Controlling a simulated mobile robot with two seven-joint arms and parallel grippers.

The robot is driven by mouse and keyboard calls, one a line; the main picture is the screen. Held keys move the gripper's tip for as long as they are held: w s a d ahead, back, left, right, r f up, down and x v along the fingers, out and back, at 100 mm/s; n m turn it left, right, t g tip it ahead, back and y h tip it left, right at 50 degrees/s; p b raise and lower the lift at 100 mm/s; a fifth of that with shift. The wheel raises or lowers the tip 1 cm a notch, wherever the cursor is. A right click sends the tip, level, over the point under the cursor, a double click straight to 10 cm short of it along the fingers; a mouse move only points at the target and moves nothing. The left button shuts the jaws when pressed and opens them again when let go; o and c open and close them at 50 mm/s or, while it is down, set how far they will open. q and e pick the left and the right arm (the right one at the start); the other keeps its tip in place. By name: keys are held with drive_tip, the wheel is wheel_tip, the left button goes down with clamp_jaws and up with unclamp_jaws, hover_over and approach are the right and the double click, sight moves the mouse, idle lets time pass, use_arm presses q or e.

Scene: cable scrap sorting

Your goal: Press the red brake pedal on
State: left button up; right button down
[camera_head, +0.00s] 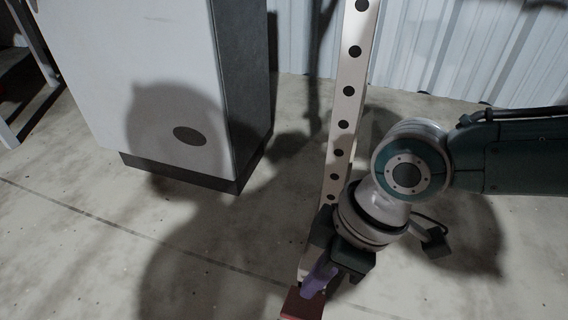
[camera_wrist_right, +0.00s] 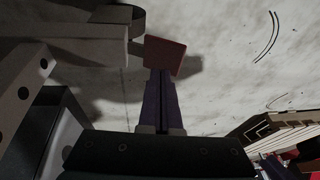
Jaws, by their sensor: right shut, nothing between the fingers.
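The red brake pedal (camera_head: 302,305) is at the bottom of the head view, at the foot of the pale post. It also shows in the right wrist view as a dark red plate (camera_wrist_right: 165,56). My right gripper (camera_head: 318,281) is shut, with its purple fingers together and nothing between them. In the right wrist view the fingertips (camera_wrist_right: 160,72) reach the pedal's near edge and overlap it; I cannot tell whether they touch or press it. My left gripper is not in view.
The pale post with round holes (camera_head: 346,110) stands directly beside my right gripper. A grey cabinet (camera_head: 150,80) stands at the left on the concrete floor (camera_head: 90,240). A corrugated wall (camera_head: 440,55) is behind. In the right wrist view, stacked layered material (camera_wrist_right: 285,130) lies at the lower right.

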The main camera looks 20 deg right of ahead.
sight(306, 319)
drive_tip(key=shift+s+a+f+b, duration=0.1)
drive_tip(key=shift+s+f+b, duration=0.15)
drive_tip(key=shift+f, duration=0.3)
drive_tip(key=shift+s+a+f+b, duration=0.1)
drive_tip(key=shift+s+f+b, duration=0.15)
drive_tip(key=shift+f, duration=0.25)
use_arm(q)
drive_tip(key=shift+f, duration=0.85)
use_arm(e)
drive_tip(key=shift+r, duration=0.1)
drive_tip(key=t+p, duration=0.1)
drive_tip(key=p, duration=0.1)
drive_tip(key=t+h+p, duration=0.1)
drive_tip(key=p, duration=0.2)
drive_tip(key=shift+s+a, duration=0.2)
drive_tip(key=shift+s, duration=0.15)
drive_tip(key=shift+s+a+f+h, duration=0.15)
drive_tip(key=shift+s+a+f, duration=0.1)
drive_tip(key=shift+f, duration=0.3)
drive_tip(key=shift+s+a+f+h, duration=0.1)
drive_tip(key=shift+s+f+h, duration=0.1)
drive_tip(key=shift+f, duration=0.7)
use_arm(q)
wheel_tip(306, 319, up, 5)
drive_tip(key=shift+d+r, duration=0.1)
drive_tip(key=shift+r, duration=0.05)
use_arm(e)
drive_tip(key=shift+s+a, duration=0.15)
drive_tip(key=shift+s, duration=0.05)
